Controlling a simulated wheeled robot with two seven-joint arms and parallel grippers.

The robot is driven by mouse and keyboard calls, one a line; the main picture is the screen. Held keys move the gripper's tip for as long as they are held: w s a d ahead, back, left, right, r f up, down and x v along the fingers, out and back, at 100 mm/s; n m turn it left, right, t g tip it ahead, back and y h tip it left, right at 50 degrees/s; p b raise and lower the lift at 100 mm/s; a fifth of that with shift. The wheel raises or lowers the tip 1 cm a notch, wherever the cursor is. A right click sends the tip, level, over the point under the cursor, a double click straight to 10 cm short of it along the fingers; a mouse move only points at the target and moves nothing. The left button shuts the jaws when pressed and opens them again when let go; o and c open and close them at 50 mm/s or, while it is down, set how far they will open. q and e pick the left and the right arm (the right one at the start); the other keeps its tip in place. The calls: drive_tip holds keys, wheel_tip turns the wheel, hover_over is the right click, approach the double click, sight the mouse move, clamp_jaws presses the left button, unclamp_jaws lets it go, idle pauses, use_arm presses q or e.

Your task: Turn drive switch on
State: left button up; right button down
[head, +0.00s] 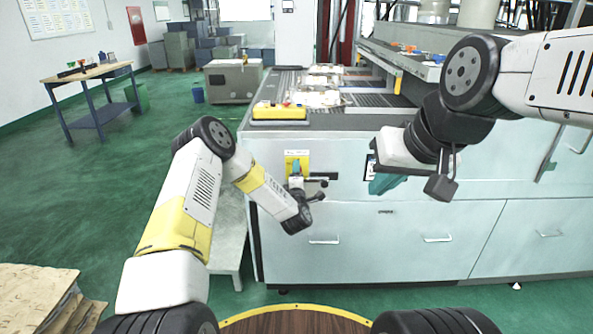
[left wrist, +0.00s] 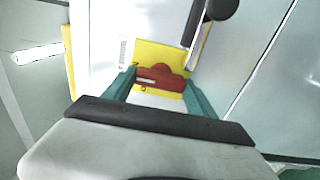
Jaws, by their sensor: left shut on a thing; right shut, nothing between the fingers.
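The drive switch shows in the left wrist view as a red handle (left wrist: 160,77) on a yellow plate (left wrist: 150,52). The yellow plate also shows in the head view (head: 297,155), on the front of the pale cabinet. My left gripper (head: 296,168) is at this plate, and its teal fingers (left wrist: 162,84) are shut on the red handle, one on each side. In the head view the gripper hides the handle. My right gripper (head: 384,184) is shut and empty, in front of the cabinet, to the right of the switch.
The pale cabinet (head: 350,240) has drawer handles and a dark top. A yellow tray (head: 280,112) stands on its left end. A small dark-edged panel (head: 370,167) is beside my right gripper.

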use_arm(q)
drive_tip(key=o, duration=1.4)
drive_tip(key=shift+c, duration=0.2)
drive_tip(key=s, duration=0.7)
drive_tip(key=shift+s, duration=0.4)
